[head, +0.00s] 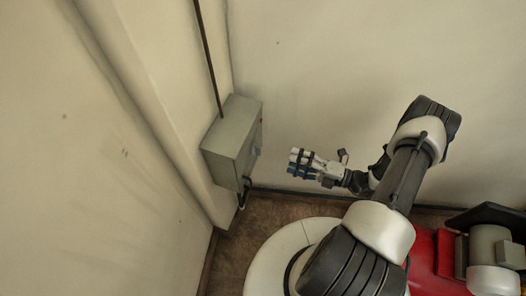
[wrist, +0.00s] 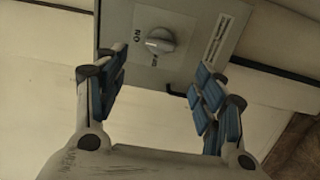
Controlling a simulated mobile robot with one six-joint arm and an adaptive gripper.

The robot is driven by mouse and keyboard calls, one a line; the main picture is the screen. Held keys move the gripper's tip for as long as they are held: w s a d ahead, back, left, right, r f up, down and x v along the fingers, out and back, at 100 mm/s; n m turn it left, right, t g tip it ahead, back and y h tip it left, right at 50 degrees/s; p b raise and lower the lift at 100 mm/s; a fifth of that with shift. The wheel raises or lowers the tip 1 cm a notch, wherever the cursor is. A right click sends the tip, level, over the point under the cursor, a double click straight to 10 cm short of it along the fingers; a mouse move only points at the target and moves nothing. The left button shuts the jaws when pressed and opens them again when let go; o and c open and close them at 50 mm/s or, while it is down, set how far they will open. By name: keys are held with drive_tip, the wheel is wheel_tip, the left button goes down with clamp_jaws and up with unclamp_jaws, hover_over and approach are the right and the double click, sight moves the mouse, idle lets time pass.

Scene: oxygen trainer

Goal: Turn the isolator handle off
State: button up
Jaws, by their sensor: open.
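The isolator handle (wrist: 160,41) is a round grey knob on the grey face of the isolator box (wrist: 190,20). In the wrist view it shows at upper centre, with "ON" lettering left of it and a second, smaller label below it that is hard to read. My gripper (wrist: 161,62) is open, its blue-padded fingers spread to either side of the knob's line, empty, and appearing short of the box face.
A dark conduit (head: 207,55) runs up the wall from the box top, and a black cable (head: 244,192) hangs below. A white label (wrist: 217,40) is on the box face. Bare walls (head: 320,70) stand behind and left; brown floor (head: 240,240) lies below.

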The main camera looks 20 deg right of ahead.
sight(257, 150)
drive_tip(key=b+x, duration=0.1)
drive_tip(key=x, duration=1)
drive_tip(key=shift+w+a, duration=0.2)
drive_tip(key=shift+a, duration=0.1)
drive_tip(key=shift+c, duration=0.2)
drive_tip(key=c, duration=1)
drive_tip(key=shift+n, duration=0.3)
drive_tip(key=shift+n+b, duration=1.9)
drive_tip(key=shift+n, duration=6.7)
